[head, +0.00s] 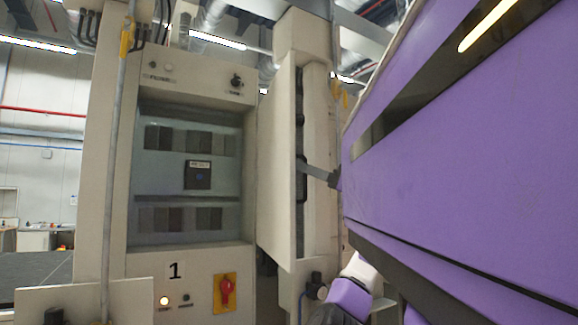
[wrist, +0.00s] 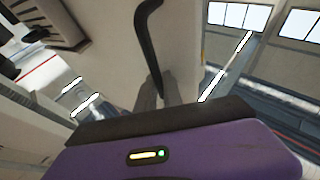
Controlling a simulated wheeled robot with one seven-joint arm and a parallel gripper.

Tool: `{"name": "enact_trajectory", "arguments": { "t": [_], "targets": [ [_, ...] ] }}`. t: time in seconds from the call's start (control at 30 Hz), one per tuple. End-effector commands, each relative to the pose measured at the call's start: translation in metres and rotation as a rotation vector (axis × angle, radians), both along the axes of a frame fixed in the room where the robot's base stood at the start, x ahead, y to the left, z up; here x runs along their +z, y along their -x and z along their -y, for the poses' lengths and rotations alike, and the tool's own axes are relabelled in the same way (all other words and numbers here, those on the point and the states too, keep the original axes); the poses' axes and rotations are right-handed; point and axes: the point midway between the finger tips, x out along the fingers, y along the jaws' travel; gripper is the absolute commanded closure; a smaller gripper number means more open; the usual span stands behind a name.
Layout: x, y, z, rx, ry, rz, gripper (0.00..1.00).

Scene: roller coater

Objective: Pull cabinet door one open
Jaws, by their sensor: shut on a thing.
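The cabinet (head: 120,265) labelled "1" stands at the left in the head view, with a glazed panel on its front. A beige door panel (head: 275,170) stands out from the cabinet's right side, seen at a steep angle. It carries a black handle (head: 301,200) on its right-hand face. My gripper (head: 306,167) reaches in from the right and is shut on the handle. In the wrist view the curved black handle (wrist: 149,40) runs down to my gripper's grey fingers (wrist: 156,95). The exact contact is partly hidden.
A red rotary switch (head: 226,291) on a yellow plate and a lit lamp (head: 165,301) sit below the glazed panel. A vertical pipe (head: 116,150) runs up the cabinet's left. My purple arm fills the right of the head view. Open hall shows at far left.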

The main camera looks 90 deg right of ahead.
Motion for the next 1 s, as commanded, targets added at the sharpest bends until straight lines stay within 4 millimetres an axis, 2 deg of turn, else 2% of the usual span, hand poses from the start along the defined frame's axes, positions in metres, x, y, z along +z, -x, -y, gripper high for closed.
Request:
{"name": "enact_trajectory", "arguments": {
  "t": [0.03,0.3,0.87,0.9,1.0],
  "targets": [
    [0.001,0.003,0.007,-0.004,-0.009,-0.001,1.00],
    [0.000,0.022,0.016,-0.001,-0.008,-0.001,1.00],
    [-0.002,0.027,0.017,0.002,-0.006,-0.003,1.00],
    [-0.002,0.027,0.017,0.002,-0.006,-0.003,0.81],
    [-0.002,0.028,0.017,0.003,-0.005,-0.002,0.80]
  ]
}}
